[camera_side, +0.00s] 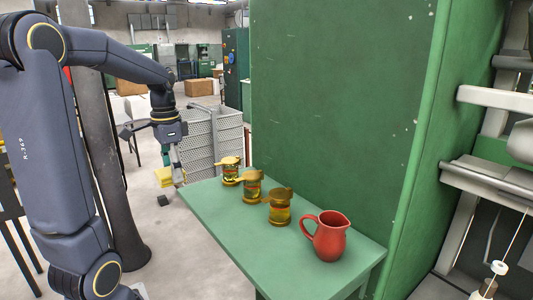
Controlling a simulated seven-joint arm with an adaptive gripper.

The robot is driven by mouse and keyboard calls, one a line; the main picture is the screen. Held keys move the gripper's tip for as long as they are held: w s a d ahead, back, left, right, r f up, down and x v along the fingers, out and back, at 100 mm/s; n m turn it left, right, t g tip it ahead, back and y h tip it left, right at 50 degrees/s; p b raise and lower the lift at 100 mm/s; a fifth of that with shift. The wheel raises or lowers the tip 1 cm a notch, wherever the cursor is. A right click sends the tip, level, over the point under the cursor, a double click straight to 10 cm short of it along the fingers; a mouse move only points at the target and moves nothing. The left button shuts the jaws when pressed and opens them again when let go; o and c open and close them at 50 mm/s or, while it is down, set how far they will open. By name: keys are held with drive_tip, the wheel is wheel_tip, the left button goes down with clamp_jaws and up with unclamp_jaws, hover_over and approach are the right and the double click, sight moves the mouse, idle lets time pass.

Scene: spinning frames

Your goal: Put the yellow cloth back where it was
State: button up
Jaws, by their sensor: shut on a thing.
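The yellow cloth (164,177) shows as a small yellow patch at the tip of my gripper (177,174), off the far left edge of the green table. My gripper points down and is shut on the cloth. The fingers partly hide it, and its folds are too small to make out.
A green wall (340,100) rises behind. The table's left part is clear. A grey perforated cabinet (215,140) stands beyond.

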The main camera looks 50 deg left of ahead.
drive_tip(key=shift+s+a+r, duration=0.1)
drive_tip(key=shift+s+a, duration=0.05)
drive_tip(key=shift+a, duration=0.35)
drive_tip(key=w+a+f, duration=0.4)
drive_tip(key=w+a, duration=0.1)
drive_tip(key=w, duration=0.2)
hover_over(204, 195)
drive_tip(key=f, duration=0.5)
drive_tip(key=shift+s+d+f, duration=0.1)
drive_tip(key=shift+s+d, duration=0.05)
drive_tip(key=shift+s, duration=0.05)
drive_tip(key=shift+w+f, duration=0.15)
drive_tip(key=shift+f, duration=1.65)
drive_tip(key=shift+f, duration=0.15)
drive_tip(key=o, duration=1.1)
